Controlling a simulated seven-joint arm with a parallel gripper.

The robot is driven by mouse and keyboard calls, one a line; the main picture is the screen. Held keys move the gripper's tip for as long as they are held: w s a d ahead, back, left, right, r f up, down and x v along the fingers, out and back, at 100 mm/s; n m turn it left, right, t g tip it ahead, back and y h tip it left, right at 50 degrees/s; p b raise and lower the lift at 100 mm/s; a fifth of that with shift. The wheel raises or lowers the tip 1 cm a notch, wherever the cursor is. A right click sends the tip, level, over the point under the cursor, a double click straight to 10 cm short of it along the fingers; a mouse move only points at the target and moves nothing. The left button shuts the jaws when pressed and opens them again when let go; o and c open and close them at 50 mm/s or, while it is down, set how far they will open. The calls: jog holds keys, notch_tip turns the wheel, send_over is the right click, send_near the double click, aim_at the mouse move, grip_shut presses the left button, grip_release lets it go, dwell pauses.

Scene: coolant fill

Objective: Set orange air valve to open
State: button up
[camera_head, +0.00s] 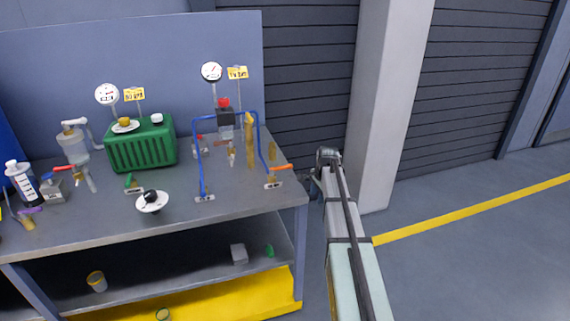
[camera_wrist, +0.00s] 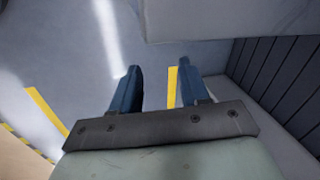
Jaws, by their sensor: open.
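An orange lever handle (camera_head: 280,168), which looks like the orange air valve, sits at the right end of the workbench (camera_head: 235,190). It lies above a small metal plate near the foot of a blue pipe (camera_head: 256,135). The handle lies roughly sideways; I cannot tell its valve position. My arm rises to the right of the bench, and its end (camera_head: 328,155) is beside the bench's right edge, apart from the handle. In the wrist view my gripper (camera_wrist: 157,88) has two blue fingers spread apart with nothing between them. The valve does not show in the wrist view.
A green tank (camera_head: 141,148) and two gauges stand at the back. A pale pillar (camera_head: 390,100) rises right of my arm. Floor further right is clear.

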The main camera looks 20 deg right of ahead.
send_near(285, 166)
jog(key=s+d+f, duration=0.2)
jog(key=d+f, duration=0.3)
jog(key=d, duration=0.1)
jog(key=w+a+r+m, duration=0.2)
jog(key=a+r, duration=0.4)
jog(key=r, duration=0.4)
jog(key=x, duration=1.3)
jog(key=shift+s+f, duration=0.25)
jog(key=shift+s, duration=0.1)
jog(key=shift+c, duration=0.3)
grip_shut()
